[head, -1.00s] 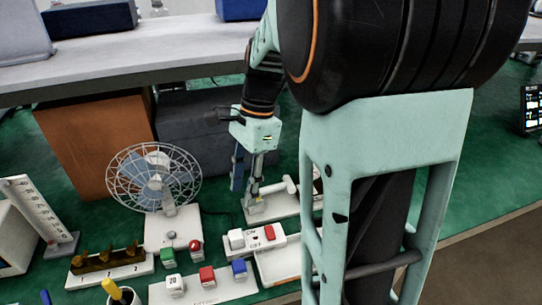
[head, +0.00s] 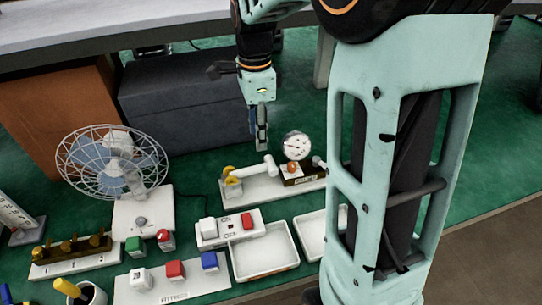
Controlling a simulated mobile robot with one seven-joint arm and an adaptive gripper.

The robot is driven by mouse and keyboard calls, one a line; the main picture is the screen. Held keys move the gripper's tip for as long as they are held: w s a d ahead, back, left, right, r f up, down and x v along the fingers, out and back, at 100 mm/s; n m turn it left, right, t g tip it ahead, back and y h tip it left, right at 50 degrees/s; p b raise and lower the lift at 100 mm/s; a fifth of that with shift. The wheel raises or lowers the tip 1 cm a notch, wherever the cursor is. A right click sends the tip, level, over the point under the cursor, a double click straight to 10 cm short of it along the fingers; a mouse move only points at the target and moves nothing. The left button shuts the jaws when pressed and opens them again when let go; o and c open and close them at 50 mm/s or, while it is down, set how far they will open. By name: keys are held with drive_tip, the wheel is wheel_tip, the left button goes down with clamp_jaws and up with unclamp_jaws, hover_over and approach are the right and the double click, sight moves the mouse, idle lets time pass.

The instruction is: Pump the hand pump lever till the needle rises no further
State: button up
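The hand pump stands on a white base (head: 262,188) in the middle of the head view. Its pale lever (head: 248,171) runs from a yellow pivot on the left to a thick white end on the right, lying low over the base. The round white gauge (head: 296,146) stands behind the pump's right part; its needle is too small to read surely. An orange knob (head: 293,168) sits below the gauge. My gripper (head: 261,148) points down just above the lever's right end, apparently apart from it. Its fingers overlap edge-on, so their opening is hidden.
A fan (head: 113,165) stands at left. A switch box (head: 228,228), two white trays (head: 262,250) and a block board (head: 190,290) lie in front of the pump. A dark grey box (head: 185,110) stands behind. My arm hides the right side.

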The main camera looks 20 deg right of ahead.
sight(259, 166)
wheel_tip(259, 166, down, 11)
drive_tip(key=shift+r+b, duration=0.1)
drive_tip(key=shift+b, duration=0.35)
clamp_jaws()
idle(0.4)
